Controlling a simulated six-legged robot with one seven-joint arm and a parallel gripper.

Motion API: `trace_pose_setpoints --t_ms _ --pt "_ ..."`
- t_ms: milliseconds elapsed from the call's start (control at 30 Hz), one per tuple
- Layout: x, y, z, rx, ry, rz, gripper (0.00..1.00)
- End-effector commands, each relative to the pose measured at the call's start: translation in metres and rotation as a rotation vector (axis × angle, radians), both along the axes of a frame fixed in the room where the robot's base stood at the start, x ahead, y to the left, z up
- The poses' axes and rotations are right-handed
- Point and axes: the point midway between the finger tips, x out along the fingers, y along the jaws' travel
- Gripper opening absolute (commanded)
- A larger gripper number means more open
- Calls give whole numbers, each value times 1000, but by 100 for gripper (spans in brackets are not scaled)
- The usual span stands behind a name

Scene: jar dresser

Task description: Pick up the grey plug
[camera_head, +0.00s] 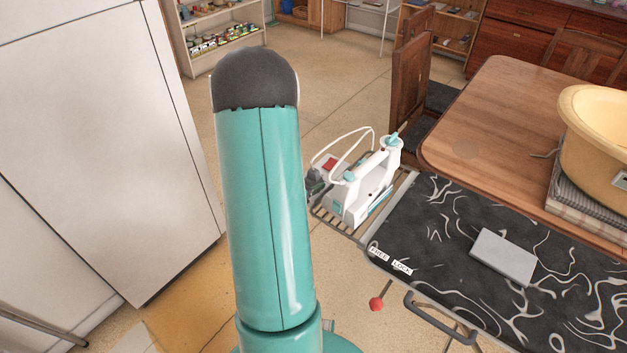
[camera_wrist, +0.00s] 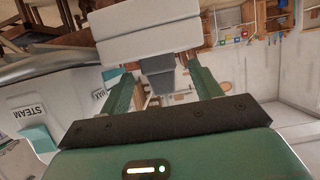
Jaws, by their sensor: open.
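In the wrist view, a dark grey block (camera_wrist: 158,75), which looks like the grey plug, sits below a large pale block (camera_wrist: 148,32). I cannot tell whether the two are joined. My gripper (camera_wrist: 161,70) is open, with its two green fingers on either side of the dark grey block and a gap to each. Their distance in depth is unclear. In the head view, a small grey piece (camera_head: 316,178) shows beside the white steam iron (camera_head: 360,185); my teal arm hides my gripper there.
The iron stands at the left end of the patterned ironing board (camera_head: 440,215). A light grey slab (camera_head: 503,256) lies on the board. A wooden table (camera_head: 500,110) with a yellow basin (camera_head: 600,130) stands behind. A white cabinet (camera_head: 90,130) is at left. Floor is clear between.

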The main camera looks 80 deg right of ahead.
Motion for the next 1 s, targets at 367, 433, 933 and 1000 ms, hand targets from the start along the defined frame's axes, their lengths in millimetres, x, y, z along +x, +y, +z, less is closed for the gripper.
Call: trace_pose_setpoints --t_ms 367,433,933,1000 --pt "-2 -5 -2 0 0 1 50" --pt "-2 -5 -2 0 0 1 36" --pt "-2 -6 2 -2 0 1 15" --pt "-2 -6 6 -2 1 2 15"
